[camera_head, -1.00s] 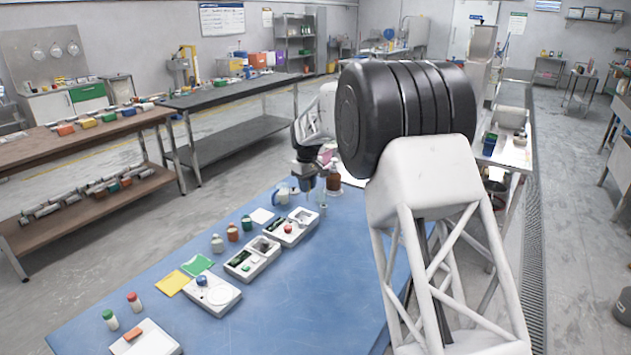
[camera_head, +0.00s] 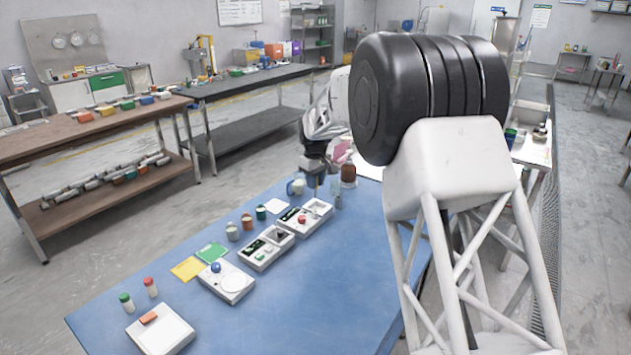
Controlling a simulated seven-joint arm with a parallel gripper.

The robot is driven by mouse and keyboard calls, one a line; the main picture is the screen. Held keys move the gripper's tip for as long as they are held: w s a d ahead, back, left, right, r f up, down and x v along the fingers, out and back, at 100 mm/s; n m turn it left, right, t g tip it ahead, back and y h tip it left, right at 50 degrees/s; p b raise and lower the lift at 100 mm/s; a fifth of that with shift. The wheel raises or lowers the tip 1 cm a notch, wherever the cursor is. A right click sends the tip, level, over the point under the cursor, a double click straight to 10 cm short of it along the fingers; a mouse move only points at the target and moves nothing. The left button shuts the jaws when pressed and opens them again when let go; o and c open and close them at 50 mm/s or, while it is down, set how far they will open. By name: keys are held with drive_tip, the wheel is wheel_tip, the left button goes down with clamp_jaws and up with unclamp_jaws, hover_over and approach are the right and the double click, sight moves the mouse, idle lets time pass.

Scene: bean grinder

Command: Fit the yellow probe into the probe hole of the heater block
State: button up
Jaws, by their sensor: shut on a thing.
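My gripper (camera_head: 314,180) is small and dark at the far end of the blue table, pointing down. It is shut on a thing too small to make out. The yellow probe cannot be picked out in this view. Several white devices stand along the table, and I cannot tell which is the heater block. One is a white device with a red knob (camera_head: 304,218), nearest my gripper. Beside it is a white device with dark windows (camera_head: 266,249). Nearer are a white device with a blue knob (camera_head: 226,283) and a white box with an orange piece (camera_head: 161,334).
A brown bottle (camera_head: 348,173) stands just right of my gripper, with a pale mug (camera_head: 297,187) to its left. Small jars (camera_head: 247,221) line the devices' left side. Yellow (camera_head: 188,268) and green cards (camera_head: 212,252) lie nearby. The table's right side (camera_head: 330,290) is clear.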

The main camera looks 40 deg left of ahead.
drive_tip(key=shift+f, duration=0.15)
drive_tip(key=shift+f, duration=2.45)
drive_tip(key=shift+f, duration=1.65)
idle(3.6)
